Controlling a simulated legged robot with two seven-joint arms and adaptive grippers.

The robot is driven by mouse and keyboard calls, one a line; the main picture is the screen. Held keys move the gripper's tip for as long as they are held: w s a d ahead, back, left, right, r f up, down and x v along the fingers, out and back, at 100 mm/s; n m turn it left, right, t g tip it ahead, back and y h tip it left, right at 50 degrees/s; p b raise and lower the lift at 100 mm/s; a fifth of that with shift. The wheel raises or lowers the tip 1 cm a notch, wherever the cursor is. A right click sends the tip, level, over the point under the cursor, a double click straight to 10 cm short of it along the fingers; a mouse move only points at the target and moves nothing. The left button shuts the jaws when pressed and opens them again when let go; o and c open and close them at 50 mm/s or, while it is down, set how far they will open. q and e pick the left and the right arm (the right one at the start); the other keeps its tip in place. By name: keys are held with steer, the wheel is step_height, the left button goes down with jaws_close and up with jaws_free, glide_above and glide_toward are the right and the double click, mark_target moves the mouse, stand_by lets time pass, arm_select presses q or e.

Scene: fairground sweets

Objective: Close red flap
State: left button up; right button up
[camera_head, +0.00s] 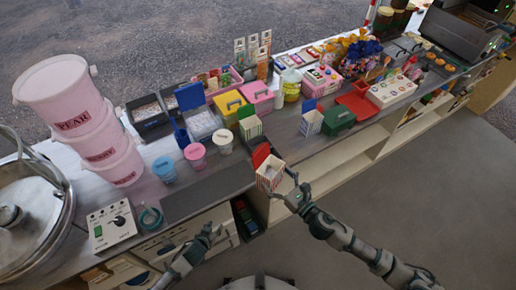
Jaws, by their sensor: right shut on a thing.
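A red flap (261,154) stands raised at the back-left edge of a small red-and-white striped box (269,174). The box's top is open, and it is at the counter's front edge. My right gripper (284,184) is shut on the right side of the striped box; its fingertips are partly hidden. My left gripper (212,234) is in front of the counter, lower left of the box and apart from it. Its fingers are too small to tell whether they are open.
Striped boxes with a green flap (246,112) and a blue flap (309,104) stand behind. Blue (165,169), pink (195,155) and white (223,141) cups stand to the left. A dark mat (205,192) lies clear on the counter.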

arm_select(q)
steer(key=d+r+t+h, duration=0.15)
steer(key=d+r, duration=0.25)
steer(key=r, duration=0.6)
steer(key=m+t+h, duration=0.1)
steer(key=t+h, duration=0.4)
steer(key=h, duration=0.1)
glide_toward(258, 149)
steer(key=shift+g, duration=0.25)
steer(key=x, duration=1)
steer(key=shift+r, duration=0.1)
steer(key=shift+a, duration=0.1)
jaws_close()
